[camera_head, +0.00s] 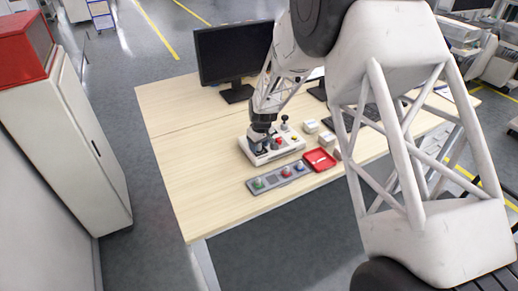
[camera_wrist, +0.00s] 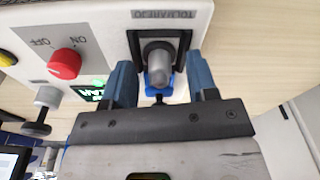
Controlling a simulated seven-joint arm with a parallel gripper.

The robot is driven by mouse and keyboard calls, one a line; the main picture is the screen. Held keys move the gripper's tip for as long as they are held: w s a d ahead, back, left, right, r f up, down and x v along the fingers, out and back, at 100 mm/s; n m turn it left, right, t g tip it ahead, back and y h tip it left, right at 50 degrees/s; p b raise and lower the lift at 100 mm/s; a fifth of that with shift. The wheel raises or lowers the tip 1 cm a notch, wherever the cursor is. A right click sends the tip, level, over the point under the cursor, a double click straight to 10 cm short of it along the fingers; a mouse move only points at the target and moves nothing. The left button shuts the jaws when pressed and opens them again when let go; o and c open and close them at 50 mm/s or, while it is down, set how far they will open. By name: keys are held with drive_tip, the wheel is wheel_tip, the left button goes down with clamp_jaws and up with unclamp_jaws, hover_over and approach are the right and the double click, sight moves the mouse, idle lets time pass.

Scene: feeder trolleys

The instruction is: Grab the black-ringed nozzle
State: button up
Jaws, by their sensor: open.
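In the wrist view a grey cylindrical nozzle (camera_wrist: 159,66) sits in a black square holder on a white box, under an upside-down label. Dark shows around its end, and a blue part shows beside and behind it; I cannot tell for sure whether its ring is black. My gripper (camera_wrist: 160,75) is open, with one blue finger on each side of the nozzle and gaps visible between. In the head view my gripper (camera_head: 262,133) is over the left part of the white control box (camera_head: 284,149), and hides the nozzle there.
The box carries a red knob (camera_wrist: 65,64), a green-lit display (camera_wrist: 92,90) and a grey-topped black post (camera_wrist: 47,98). A grey strip (camera_head: 272,181) with coloured buttons lies in front, a red tray (camera_head: 320,159) to its right. A monitor (camera_head: 232,52) stands behind. The table's left side is clear.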

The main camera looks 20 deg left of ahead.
drive_tip(key=shift+c, duration=0.3)
clamp_jaws()
drive_tip(key=shift+r, duration=0.1)
drive_tip(key=shift+r, duration=0.75)
wheel_tip(320, 180, up, 2)
drive_tip(key=shift+r, duration=0.1)
drive_tip(key=s+d, duration=0.4)
drive_tip(key=s, duration=0.3)
drive_tip(key=s+d+r, duration=0.1)
drive_tip(key=s+d, duration=0.2)
drive_tip(key=s, duration=0.4)
drive_tip(key=shift+d, duration=0.4)
